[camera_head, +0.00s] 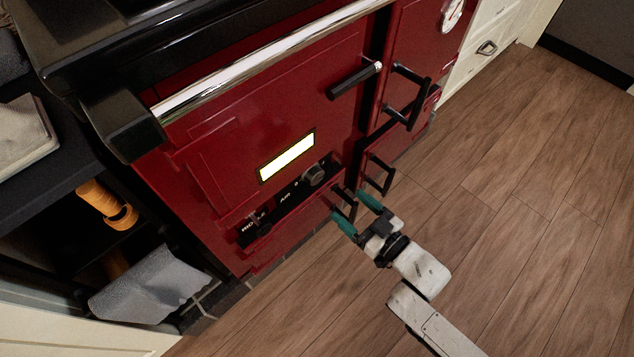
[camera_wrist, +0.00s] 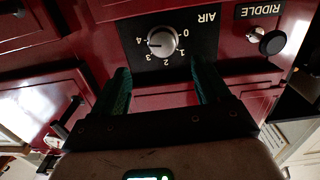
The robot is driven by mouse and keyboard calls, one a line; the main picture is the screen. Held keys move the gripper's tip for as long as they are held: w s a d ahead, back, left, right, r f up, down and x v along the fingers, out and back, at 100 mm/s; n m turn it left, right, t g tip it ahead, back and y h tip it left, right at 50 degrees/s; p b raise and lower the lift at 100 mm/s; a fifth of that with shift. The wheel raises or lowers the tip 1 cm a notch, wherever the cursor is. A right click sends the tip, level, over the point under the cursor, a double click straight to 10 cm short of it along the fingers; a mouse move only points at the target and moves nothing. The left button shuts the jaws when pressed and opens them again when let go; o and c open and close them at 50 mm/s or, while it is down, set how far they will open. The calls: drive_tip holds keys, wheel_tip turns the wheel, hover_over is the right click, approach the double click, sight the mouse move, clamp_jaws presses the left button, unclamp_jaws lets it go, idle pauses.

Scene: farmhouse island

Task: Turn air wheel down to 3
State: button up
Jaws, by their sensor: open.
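The air wheel (camera_wrist: 161,41) is a round silver knob on a black plate marked AIR, with numbers 0 to 4 around it. The wrist view shows the plate upside down. The knob's pale mark seems to point left, toward the 4. In the head view the air wheel (camera_head: 314,174) is on the lower front of the red range cooker. My gripper (camera_head: 350,206) is open and empty, out in front of the cooker and to the lower right of the wheel. In the wrist view its green fingers (camera_wrist: 163,70) are spread apart, with the wheel beyond them.
A RIDDLE knob (camera_wrist: 272,42) sits beside the air plate. Black door handles (camera_head: 379,176) stick out near my gripper, and a chrome rail (camera_head: 265,62) runs along the cooker's top. A grey cloth (camera_head: 150,285) hangs at the left. The wood floor (camera_head: 530,200) at right is clear.

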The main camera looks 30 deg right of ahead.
sight(318, 180)
drive_tip(key=b+x, duration=0.3)
drive_tip(key=x, duration=0.8)
drive_tip(key=shift+a+r, duration=0.1)
drive_tip(key=shift+a, duration=0.05)
drive_tip(key=shift+c, duration=0.4)
drive_tip(key=c, duration=0.9)
